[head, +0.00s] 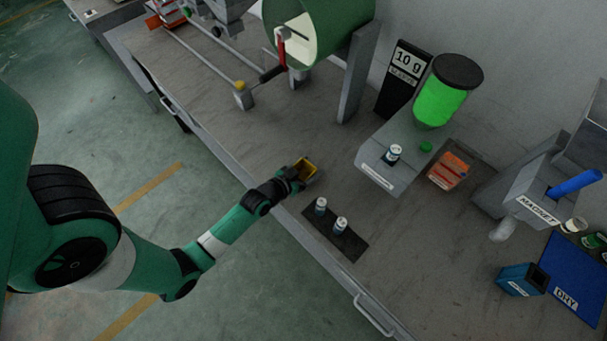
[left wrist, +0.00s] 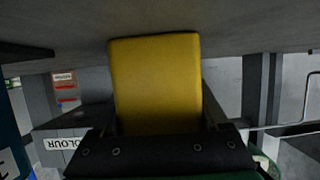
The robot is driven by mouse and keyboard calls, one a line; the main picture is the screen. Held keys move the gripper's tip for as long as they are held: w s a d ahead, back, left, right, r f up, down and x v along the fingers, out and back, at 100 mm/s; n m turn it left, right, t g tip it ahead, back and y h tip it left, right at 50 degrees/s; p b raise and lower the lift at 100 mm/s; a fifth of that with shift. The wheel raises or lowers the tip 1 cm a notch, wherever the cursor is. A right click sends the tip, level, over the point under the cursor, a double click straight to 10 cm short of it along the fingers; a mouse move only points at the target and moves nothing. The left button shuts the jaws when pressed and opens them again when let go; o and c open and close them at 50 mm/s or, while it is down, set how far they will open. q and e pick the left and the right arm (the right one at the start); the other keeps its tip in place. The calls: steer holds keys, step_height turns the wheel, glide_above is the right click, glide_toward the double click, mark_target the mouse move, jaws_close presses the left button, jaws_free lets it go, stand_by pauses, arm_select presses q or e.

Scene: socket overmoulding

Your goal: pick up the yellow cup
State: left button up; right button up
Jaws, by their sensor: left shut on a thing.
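The yellow cup (head: 307,167) is at the end of my left arm in the head view, near the front edge of the table. Its yellow side (left wrist: 155,80) fills the middle of the left wrist view. My left gripper (head: 302,173) is shut on the cup, with one finger on each side of it. The cup looks close to the table top; I cannot tell whether it touches. My right gripper is in neither view.
A dark mat (head: 345,245) with two small jars lies just right of the gripper. A grey dispenser (head: 385,180) with a green hopper, an orange block (head: 447,171) and a blue container (head: 522,280) stand further right. Bare table lies behind the cup.

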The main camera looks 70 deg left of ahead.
mark_target(308, 165)
arm_select(q)
steer(key=shift+r, duration=0.5)
step_height(308, 165, up, 3)
steer(key=shift+f+p, duration=0.1)
steer(key=shift+p, duration=0.95)
steer(key=s+d+r+p, duration=0.1)
steer(key=r, duration=0.1)
steer(key=s+d+r+p, duration=0.1)
steer(key=d+r, duration=0.1)
steer(key=s+d+r+p, duration=0.1)
steer(key=d+r, duration=0.1)
steer(key=shift+s+d+r, duration=0.1)
steer(key=shift+s, duration=0.05)
steer(key=s+d+r+b, duration=0.1)
steer(key=s+d+r, duration=0.2)
steer(key=d, duration=0.3)
steer(key=shift+s+d, duration=0.25)
steer(key=shift+s, duration=0.5)
